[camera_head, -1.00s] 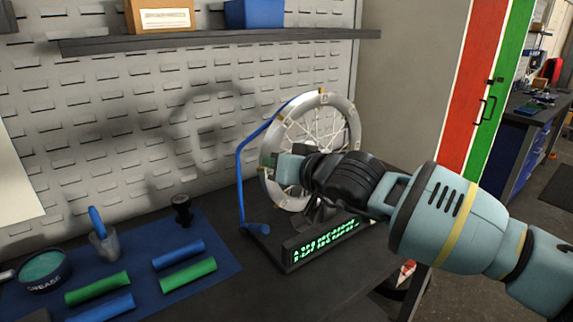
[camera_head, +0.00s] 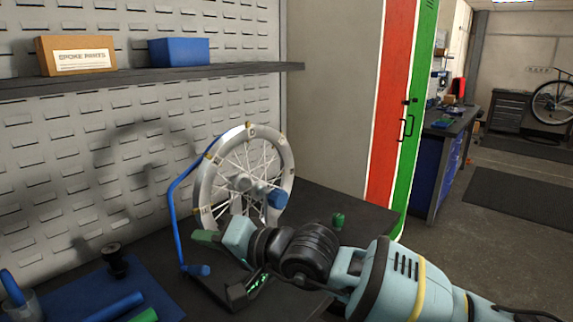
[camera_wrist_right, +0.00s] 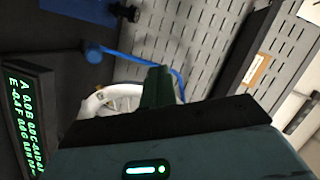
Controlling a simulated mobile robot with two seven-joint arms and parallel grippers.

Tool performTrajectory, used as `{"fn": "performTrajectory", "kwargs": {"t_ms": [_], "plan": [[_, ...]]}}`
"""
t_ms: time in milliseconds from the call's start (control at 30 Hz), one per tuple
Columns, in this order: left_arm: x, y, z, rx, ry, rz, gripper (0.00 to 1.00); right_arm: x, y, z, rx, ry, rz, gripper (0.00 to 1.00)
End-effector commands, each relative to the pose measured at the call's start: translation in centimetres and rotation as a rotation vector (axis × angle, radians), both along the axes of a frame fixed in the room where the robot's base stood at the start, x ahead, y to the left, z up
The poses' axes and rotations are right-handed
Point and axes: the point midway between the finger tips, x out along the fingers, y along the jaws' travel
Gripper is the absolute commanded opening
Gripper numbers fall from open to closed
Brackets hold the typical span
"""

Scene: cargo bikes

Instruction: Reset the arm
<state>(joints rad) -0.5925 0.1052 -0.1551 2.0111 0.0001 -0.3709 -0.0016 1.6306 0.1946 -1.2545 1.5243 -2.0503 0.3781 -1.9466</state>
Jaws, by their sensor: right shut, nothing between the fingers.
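My right arm comes in from the right in the head view, with its gripper (camera_head: 207,238) in front of the lower part of a spoked wheel. The gripper is shut and empty; its green fingertips also show in the right wrist view (camera_wrist_right: 157,86). The wheel (camera_head: 202,190) stands upright in a blue-framed stand (camera_head: 176,215) on the dark bench. I cannot tell from the head view whether the fingers touch the wheel. The stand's display with green letters (camera_wrist_right: 27,120) shows at the left of the wrist view; my arm partly hides it in the head view. My left gripper is not in view.
A blue mat (camera_head: 75,295) with handlebar grips and a black part (camera_head: 115,262) lies at the left. A shelf (camera_head: 150,78) with a cardboard box (camera_head: 77,55) and a blue box (camera_head: 179,51) hangs above. A small green piece (camera_head: 338,220) sits on the bench right of the wheel.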

Motion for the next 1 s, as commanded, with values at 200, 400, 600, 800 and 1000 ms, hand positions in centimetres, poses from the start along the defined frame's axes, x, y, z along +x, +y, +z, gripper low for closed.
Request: {"fn": "performTrajectory", "kwargs": {"t_ms": [200, 400, 600, 800, 1000], "plan": [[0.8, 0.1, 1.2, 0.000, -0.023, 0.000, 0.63, -3.9, -0.1, -2.3, 0.396, 0.645, 0.022, 0.00], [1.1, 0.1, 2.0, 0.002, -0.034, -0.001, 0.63, -5.7, -2.0, -3.9, 0.761, 1.220, 0.022, 0.00], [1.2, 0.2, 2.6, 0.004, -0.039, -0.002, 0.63, -6.3, -5.6, -6.6, 1.143, 1.767, 0.012, 0.00], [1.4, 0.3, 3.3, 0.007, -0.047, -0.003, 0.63, -7.0, -10.4, -11.1, 1.568, 2.264, 0.009, 0.00], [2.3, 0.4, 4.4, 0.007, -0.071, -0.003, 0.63, -9.1, -16.0, -17.1, -1.779, -2.297, -0.036, 0.00]]}}
